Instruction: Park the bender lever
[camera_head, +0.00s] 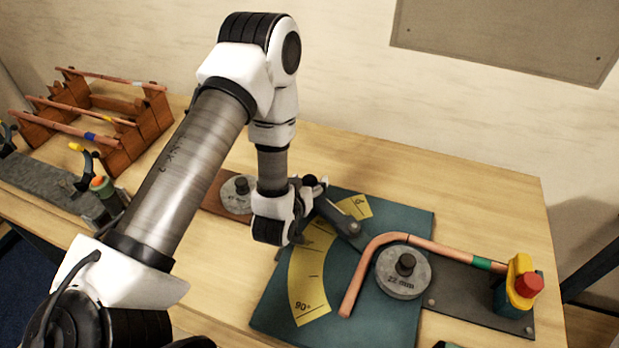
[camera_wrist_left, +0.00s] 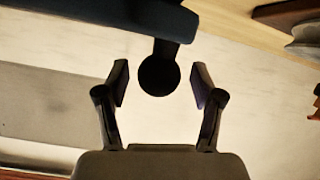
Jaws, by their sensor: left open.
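The bender lever (camera_head: 343,222) is a dark grey arm reaching from beside the round 22 mm former (camera_head: 403,272) up and left over the yellow angle scale (camera_head: 306,280). My left gripper (camera_head: 314,188) is at the lever's outer end, largely hidden behind my own wrist. In the left wrist view my left gripper (camera_wrist_left: 158,82) is open, and a dark round knob (camera_wrist_left: 158,76) sits between its fingers with a gap on both sides. A bent copper pipe (camera_head: 370,257) with a green band curves around the former. My right gripper is not in view.
The teal bender plate (camera_head: 415,222) lies on the wooden bench (camera_head: 480,185). A yellow block with a red knob (camera_head: 528,284) stands at the pipe's right end. A second grey disc (camera_head: 238,195) on a brown board is behind my arm. A pipe rack (camera_head: 125,140) stands far left.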

